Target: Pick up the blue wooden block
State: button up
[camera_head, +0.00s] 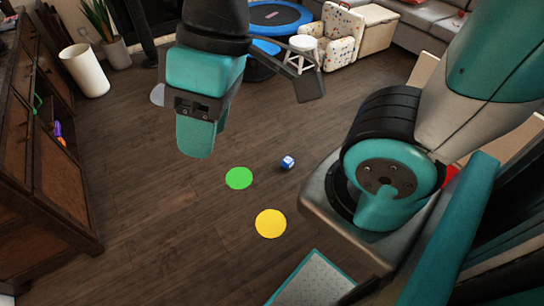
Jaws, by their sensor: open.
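The blue block (288,162) is a small cube with pale marks on its faces. It lies on the dark wooden floor, to the right of and a little above a green disc in the head view. My gripper (265,108) hangs in the upper middle of the head view, above and left of the block in the picture. Its dark right finger is spread well out to the side, and nothing shows between the fingers. The other finger is partly hidden by the teal housing. The gripper is open and apart from the block.
A green disc (239,178) and a yellow disc (271,223) lie flat on the floor. A wooden cabinet (45,170) stands at the left. A white bin (85,70), a white stool (302,52) and a patterned chair (339,36) stand farther back.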

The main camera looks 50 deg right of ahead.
aim_at(288, 162)
jog(key=z, duration=0.25)
jog(key=i, duration=0.85)
jog(key=z, duration=1.2)
jog(key=i, duration=0.75)
jog(key=z, duration=0.7)
